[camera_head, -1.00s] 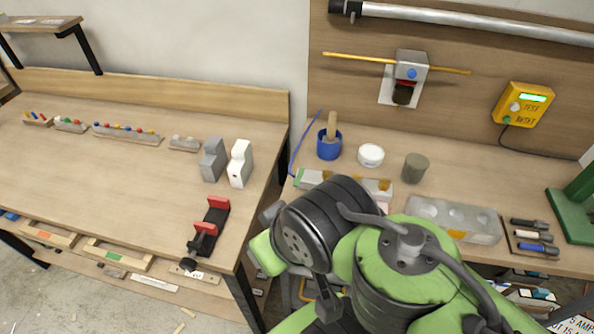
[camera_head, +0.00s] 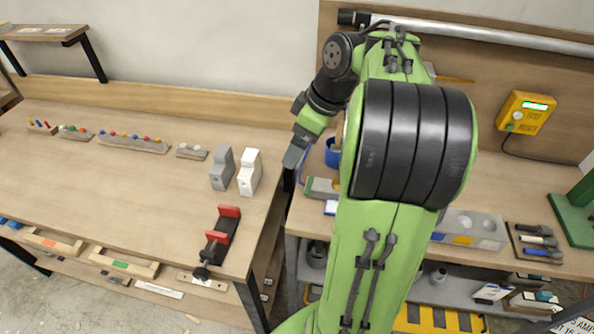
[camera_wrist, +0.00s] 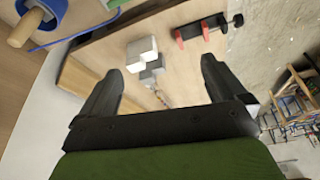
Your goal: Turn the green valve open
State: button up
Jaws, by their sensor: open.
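I cannot make out a green valve in either view. My gripper (camera_head: 296,156) hangs over the gap between the two benches in the head view, pointing down. In the wrist view my gripper (camera_wrist: 160,70) is open, with its two dark fingers wide apart and nothing between them close up. The grey block (camera_wrist: 142,52) and the white block show beyond the fingers, some way off. My green arm covers much of the right bench and the wall panel behind it, including most of the grey wall fixture.
The left bench (camera_head: 100,190) holds the grey block (camera_head: 222,170), white block (camera_head: 249,172) and a red-and-black clamp (camera_head: 222,236). A yellow box (camera_head: 524,112) hangs on the wall panel (camera_head: 560,70). A green stand (camera_head: 580,210) is far right.

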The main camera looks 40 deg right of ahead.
jog(key=s+d+f+n, duration=0.2)
jog(key=s+d+f, duration=0.1)
jog(key=d, duration=0.7)
jog(key=b, duration=0.7)
send_near(308, 185)
jog(key=shift+y, duration=0.3)
jog(key=x, duration=0.7)
jog(key=shift+w+d+f, duration=0.1)
jog(key=shift+d+f, duration=0.1)
jog(key=shift+d, duration=0.05)
jog(key=c, duration=1.1)
jog(key=shift+o, duration=0.2)
